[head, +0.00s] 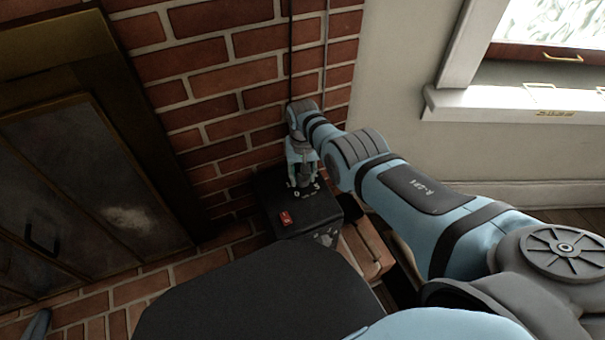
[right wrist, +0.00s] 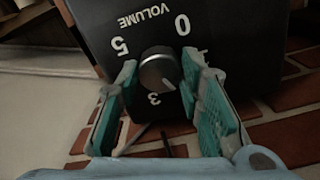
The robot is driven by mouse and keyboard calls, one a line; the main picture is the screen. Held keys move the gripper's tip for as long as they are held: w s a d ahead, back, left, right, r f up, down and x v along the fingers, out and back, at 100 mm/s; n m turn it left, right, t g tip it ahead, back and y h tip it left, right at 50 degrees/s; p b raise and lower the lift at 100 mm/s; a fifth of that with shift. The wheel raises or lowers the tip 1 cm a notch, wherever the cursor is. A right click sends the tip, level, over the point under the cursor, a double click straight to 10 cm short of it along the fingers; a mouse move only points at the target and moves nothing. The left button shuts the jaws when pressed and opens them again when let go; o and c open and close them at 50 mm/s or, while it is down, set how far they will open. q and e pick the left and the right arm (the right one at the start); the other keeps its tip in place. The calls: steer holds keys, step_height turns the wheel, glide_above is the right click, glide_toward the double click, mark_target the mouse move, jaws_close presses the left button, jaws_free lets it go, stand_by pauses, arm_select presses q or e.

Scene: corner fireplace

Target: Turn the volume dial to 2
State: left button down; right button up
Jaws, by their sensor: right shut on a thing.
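The volume dial (right wrist: 158,70) is a round grey knob on a black box (head: 322,207), which also shows in the right wrist view (right wrist: 235,40). White markings VOLUME, 0, 5 and 3 are readable around it; the 2 and 4 are hidden behind my fingers. A small pale mark shows at the dial's lower right edge, near the 3 and the right finger, but its exact reading is unclear. My right gripper (head: 303,182) points down at the box top, its teal-padded fingers (right wrist: 160,78) shut on either side of the dial.
A red switch (head: 286,218) sits on the box top near the dial. A brick wall (head: 235,75) rises close behind the box. A dark fireplace front (head: 90,190) stands left, a white windowsill (head: 500,105) right.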

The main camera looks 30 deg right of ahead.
mark_target(302, 177)
steer(key=o, duration=1.1)
steer(key=shift+c, duration=0.2)
arm_select(q)
steer(key=shift+w, duration=0.35)
arm_select(e)
steer(key=shift+o, duration=0.5)
arm_select(q)
steer(key=shift+r, duration=0.1)
arm_select(e)
steer(key=shift+r, duration=0.1)
steer(key=shift+w+r, duration=0.15)
steer(key=shift+r, duration=0.2)
arm_select(q)
steer(key=shift+s, duration=0.15)
arm_select(e)
step_height(302, 177, up, 11)
arm_select(q)
steer(key=shift+s, duration=0.1)
